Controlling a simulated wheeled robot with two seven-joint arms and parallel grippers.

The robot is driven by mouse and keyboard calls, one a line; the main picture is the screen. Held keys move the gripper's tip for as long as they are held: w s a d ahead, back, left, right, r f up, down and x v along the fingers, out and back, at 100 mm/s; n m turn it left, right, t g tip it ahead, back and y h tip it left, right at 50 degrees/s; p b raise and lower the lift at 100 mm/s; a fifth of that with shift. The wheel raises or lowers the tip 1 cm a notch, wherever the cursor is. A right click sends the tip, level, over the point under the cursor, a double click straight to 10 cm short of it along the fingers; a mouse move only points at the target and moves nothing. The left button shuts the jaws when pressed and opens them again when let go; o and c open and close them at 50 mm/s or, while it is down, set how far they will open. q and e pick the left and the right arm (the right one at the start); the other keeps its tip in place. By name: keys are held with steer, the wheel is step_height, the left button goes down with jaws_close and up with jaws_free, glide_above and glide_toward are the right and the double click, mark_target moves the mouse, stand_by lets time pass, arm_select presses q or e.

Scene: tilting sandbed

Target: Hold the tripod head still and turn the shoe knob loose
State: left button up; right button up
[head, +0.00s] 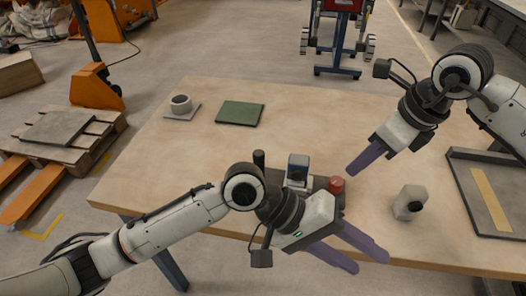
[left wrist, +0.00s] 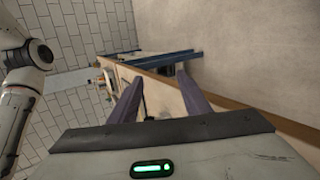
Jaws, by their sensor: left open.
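The tripod head (head: 298,168) seems to be the small blue-grey upright piece on a dark base near the table's front edge, partly hidden behind my left gripper. A red knob (head: 336,185) shows at its right; I cannot tell whether this is the shoe knob. A black upright handle (head: 259,158) stands at its left. My left gripper (head: 371,263) is open and empty, its purple fingers pointing past the front edge; they also show apart in the left wrist view (left wrist: 158,76). My right gripper (head: 349,169) hangs above and right of the red knob, apart from it; its fingers overlap in view.
A grey block with a black knob (head: 409,203) stands right of the tripod head. A grey tray (head: 455,170) lies at the table's right end. The table's middle back is clear.

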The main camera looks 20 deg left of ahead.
mark_target(258, 154)
arm_select(q)
steer(key=w+a+y, duration=0.1)
steer(key=a, duration=0.1)
steer(key=w+a+f+t+y, duration=0.1)
steer(key=w+a+y, duration=0.2)
steer(key=w+a, duration=0.1)
steer(key=shift+w+a+f+y, duration=0.2)
steer(key=shift+a+y, duration=0.1)
steer(key=shift+y, duration=0.1)
steer(key=w+a, duration=0.1)
steer(key=w+a+t+y, duration=0.1)
steer(key=w+a+y, duration=0.1)
steer(key=a, duration=0.1)
steer(key=shift+a+r, duration=0.1)
steer(key=shift+r, duration=0.3)
steer(key=w+a+r+t+y, duration=0.1)
steer(key=w+a+r+y, duration=0.1)
steer(key=a, duration=0.1)
steer(key=w+a+r+n+y, duration=0.1)
steer(key=w+a+y, duration=0.1)
steer(key=a, duration=0.2)
steer(key=w+a+r+n+t+y, duration=0.1)
steer(key=w+a+r, duration=0.1)
steer(key=a, duration=0.1)
steer(key=shift+a+r+t+y, duration=0.3)
steer(key=shift+a+r+y, duration=0.05)
steer(key=shift+y, duration=0.05)
steer(key=shift+w+a, duration=0.2)
steer(key=shift+a, duration=0.05)
steer(key=x, duration=1)
